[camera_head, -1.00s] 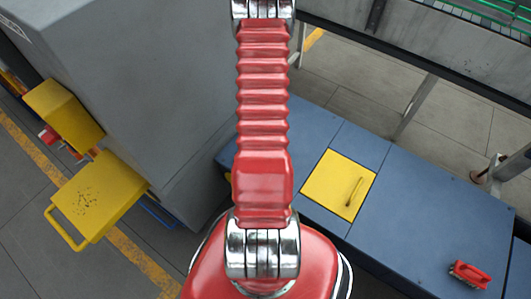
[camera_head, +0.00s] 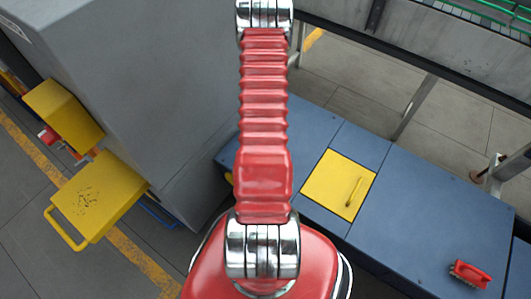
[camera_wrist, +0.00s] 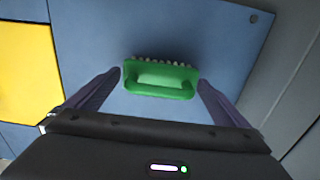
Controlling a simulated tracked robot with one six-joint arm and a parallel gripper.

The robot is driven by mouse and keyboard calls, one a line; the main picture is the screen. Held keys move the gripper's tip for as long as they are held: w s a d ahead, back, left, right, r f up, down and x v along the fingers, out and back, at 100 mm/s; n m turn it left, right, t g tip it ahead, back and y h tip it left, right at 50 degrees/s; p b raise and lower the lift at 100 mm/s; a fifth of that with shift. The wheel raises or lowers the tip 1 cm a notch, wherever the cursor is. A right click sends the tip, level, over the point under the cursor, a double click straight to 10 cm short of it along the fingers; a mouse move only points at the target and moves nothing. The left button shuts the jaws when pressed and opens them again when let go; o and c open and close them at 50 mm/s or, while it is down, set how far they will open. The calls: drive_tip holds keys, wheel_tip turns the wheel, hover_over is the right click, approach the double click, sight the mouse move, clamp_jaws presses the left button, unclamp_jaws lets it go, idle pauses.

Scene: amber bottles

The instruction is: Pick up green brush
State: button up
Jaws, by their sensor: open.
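A green brush (camera_wrist: 160,80) with pale bristles along its far side lies on a blue surface (camera_wrist: 100,30) in the wrist view. My gripper (camera_wrist: 160,76) is open, with one dark finger at each side of the brush. Both fingertips appear near its ends, and I cannot tell whether they touch it. In the head view my gripper is out of frame and no green brush shows.
A yellow panel with a handle (camera_head: 338,185) is set in the bench top; a yellow panel (camera_wrist: 28,70) also shows in the wrist view. A large grey cabinet (camera_head: 140,80) stands at left, with yellow trays (camera_head: 97,195) beside it. Metal posts (camera_head: 415,105) rise behind the bench.

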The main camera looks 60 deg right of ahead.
idle(0.6)
drive_tip(key=c, duration=0.8)
